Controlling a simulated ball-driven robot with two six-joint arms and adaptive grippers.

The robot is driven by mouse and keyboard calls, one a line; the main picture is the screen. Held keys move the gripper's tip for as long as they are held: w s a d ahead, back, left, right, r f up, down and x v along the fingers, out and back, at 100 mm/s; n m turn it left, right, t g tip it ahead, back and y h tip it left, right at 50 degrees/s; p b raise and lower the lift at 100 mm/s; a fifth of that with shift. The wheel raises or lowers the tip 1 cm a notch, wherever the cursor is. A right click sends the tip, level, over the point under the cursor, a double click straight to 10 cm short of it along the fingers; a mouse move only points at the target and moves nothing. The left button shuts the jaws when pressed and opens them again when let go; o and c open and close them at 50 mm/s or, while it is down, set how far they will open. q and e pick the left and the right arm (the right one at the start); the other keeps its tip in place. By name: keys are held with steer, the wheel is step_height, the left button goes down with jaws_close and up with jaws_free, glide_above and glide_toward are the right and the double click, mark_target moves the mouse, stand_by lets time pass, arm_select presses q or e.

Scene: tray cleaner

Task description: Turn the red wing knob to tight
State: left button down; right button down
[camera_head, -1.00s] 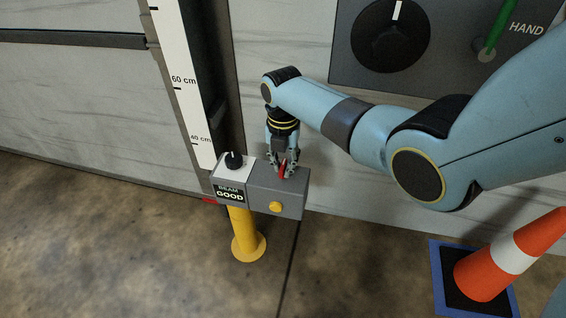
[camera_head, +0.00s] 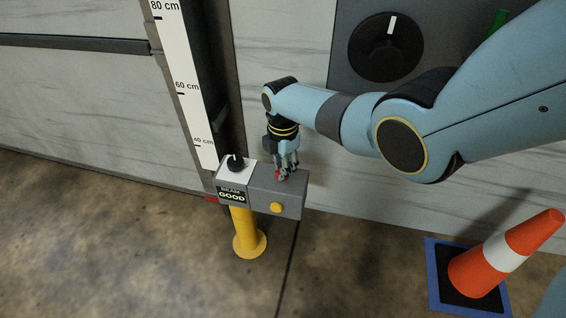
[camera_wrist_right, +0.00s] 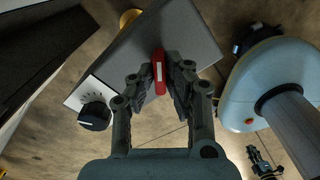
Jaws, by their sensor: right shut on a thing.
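The red wing knob (camera_head: 277,175) is on top of the grey box (camera_head: 290,198). In the right wrist view the red knob (camera_wrist_right: 159,70) shows as a narrow bar with a pale stripe, between my fingertips. My right gripper (camera_head: 285,175) reaches down from above and is shut on the knob; its fingers (camera_wrist_right: 161,84) flank it on both sides. The fingers hide part of the knob in the head view. No tight marking is readable. A small dark part at the lower right of the wrist view looks like my left gripper (camera_wrist_right: 262,162); its jaws are unclear.
A yellow button (camera_head: 276,208) is on the box front, and a yellow post (camera_head: 243,230) supports the box. An orange cone (camera_head: 500,255) stands at right. Floor in front is clear.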

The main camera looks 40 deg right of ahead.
steer(key=m+p, duration=0.1)
steer(key=m, duration=0.3)
steer(key=shift+m, duration=0.4)
steer(key=m, duration=0.5)
steer(key=shift+m+p, duration=0.3)
steer(key=shift+p, duration=0.05)
steer(key=c, duration=1.4)
jaws_free()
steer(key=shift+o, duration=0.2)
step_height(320, 180, up, 12)
